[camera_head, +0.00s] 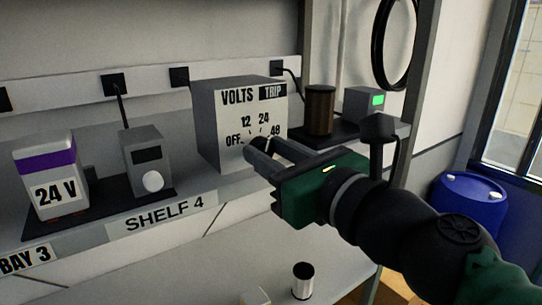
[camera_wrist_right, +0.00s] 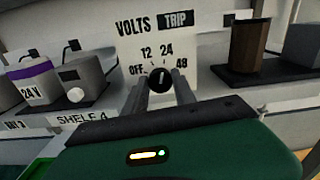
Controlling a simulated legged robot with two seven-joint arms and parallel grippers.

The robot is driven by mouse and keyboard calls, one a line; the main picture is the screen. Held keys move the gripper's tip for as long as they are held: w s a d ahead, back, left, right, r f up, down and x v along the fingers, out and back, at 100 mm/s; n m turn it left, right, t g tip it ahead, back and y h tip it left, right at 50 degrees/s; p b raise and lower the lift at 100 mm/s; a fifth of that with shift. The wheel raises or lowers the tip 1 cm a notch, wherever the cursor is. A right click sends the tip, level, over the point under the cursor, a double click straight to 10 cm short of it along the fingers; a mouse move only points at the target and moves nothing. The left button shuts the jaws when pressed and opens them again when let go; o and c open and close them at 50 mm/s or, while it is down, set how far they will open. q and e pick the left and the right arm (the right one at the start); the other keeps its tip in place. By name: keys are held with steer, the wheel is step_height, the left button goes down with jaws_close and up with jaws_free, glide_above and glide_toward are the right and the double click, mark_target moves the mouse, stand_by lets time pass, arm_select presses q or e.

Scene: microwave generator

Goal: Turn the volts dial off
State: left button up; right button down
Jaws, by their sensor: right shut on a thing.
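The volts dial (camera_wrist_right: 160,77) is a round black knob with a light pointer mark, on the front of a pale box (camera_head: 213,120) marked VOLTS and TRIP. Labels OFF, 12, 24 and 48 stand around it. In the right wrist view the pointer looks roughly upright, between 12 and 24. My right gripper (camera_head: 258,150) reaches in from the right, its fingers at the dial. In the right wrist view the fingers (camera_wrist_right: 161,88) lie on both sides of the dial and are shut on it. In the head view the gripper hides most of the dial. My left gripper is not in view.
Left of the box on the shelf stand a grey device with a white knob (camera_head: 152,181) and a 24 V battery (camera_head: 50,185). To the right are a brown spool (camera_head: 320,110) and a box with a green light (camera_head: 378,100). A blue barrel (camera_head: 468,205) stands far right.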

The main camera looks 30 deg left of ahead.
steer(key=shift+a+f+n+b, duration=0.1)
steer(key=shift+f+n+b, duration=0.1)
steer(key=shift+n+b, duration=3.15)
steer(key=shift+f+n+b, duration=0.15)
steer(key=shift+n+b, duration=1.4)
steer(key=shift+n, duration=3.5)
steer(key=c, duration=1)
jaws_free()
